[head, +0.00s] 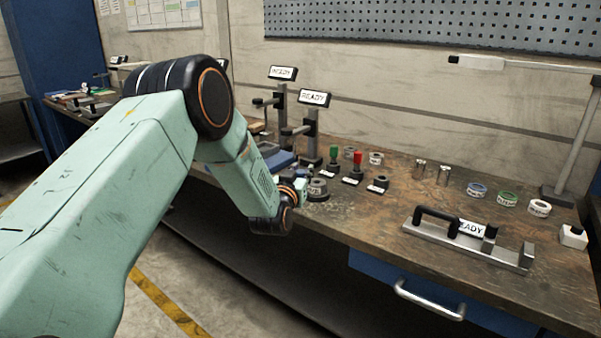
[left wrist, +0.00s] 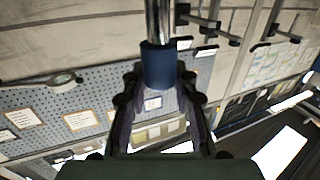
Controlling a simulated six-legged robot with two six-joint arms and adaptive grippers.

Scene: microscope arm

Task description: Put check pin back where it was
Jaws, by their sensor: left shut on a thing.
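My left gripper (head: 299,189) is low over the bench's front edge, beside a grey round piece (head: 317,189). In the left wrist view its two fingers (left wrist: 158,80) are shut on a blue-handled pin (left wrist: 157,65) with a bright metal shaft; I take it for the check pin. In the head view the pin is mostly hidden by the gripper. A green-topped pin (head: 334,153) and a red-topped pin (head: 357,159) stand upright in small labelled bases. A dark base (head: 379,183) to their right shows no pin. My right gripper is not in view.
Two gauge stands (head: 310,130) with READY signs rise behind my gripper. A long READY fixture (head: 466,238) lies at the front right, several tape-like rings (head: 508,199) behind it. A lamp post (head: 576,140) stands at far right. The bench centre (head: 415,195) is fairly clear.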

